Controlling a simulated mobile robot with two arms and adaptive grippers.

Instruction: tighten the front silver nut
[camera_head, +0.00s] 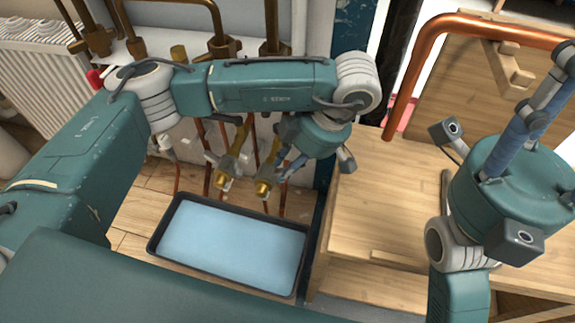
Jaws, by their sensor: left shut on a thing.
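My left gripper (283,174) reaches down from the arm that crosses the upper middle of the view. Its fingers are shut on the front silver nut, beside the front brass fitting (263,187). The fingers hide most of the nut, so its seating cannot be made out. A second brass fitting (226,165) with a pale end stands to the left. My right gripper (560,66) is at the right, over the wooden bench, with its fingers pointing up and right, away from the fittings.
A black tray with a light blue bottom (232,235) lies on the floor below the fittings. A wooden bench (385,200) stands to the right. A thick copper pipe (405,95) bends above it. A white radiator (45,75) is at the far left.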

